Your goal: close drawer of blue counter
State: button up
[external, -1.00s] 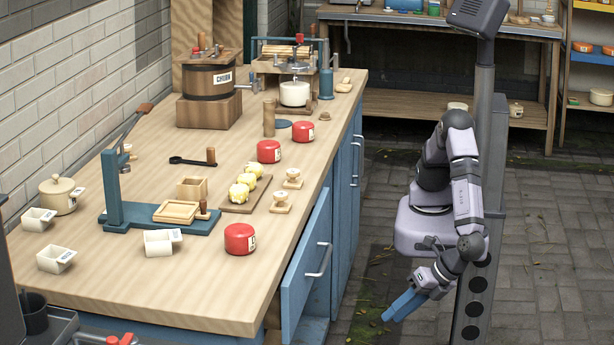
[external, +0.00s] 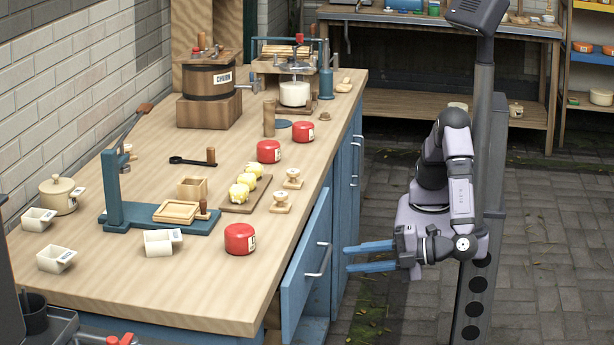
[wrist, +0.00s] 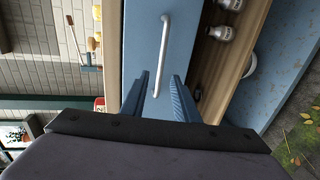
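The blue counter (external: 341,208) has a wooden top and blue fronts. Its drawer (external: 303,265) is pulled out at the near right, with a white bar handle (external: 319,260) on its front. In the wrist view the drawer front (wrist: 188,32) and the handle (wrist: 162,55) lie ahead of the fingers. My gripper (external: 347,258) is open and empty, its two blue fingers pointing at the drawer front with a small gap to the handle. In the wrist view the fingers (wrist: 157,97) stand either side of the handle's lower end. Whether they touch the drawer cannot be told.
In the wrist view, jars (wrist: 219,33) stand inside the open drawer. Red canisters (external: 240,238), a churn (external: 211,90) and wooden tools stand on the countertop. The paved floor (external: 551,250) to the right is clear.

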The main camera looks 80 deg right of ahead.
jog(key=x, duration=0.6)
jog(key=shift+w, duration=0.1)
grip_shut()
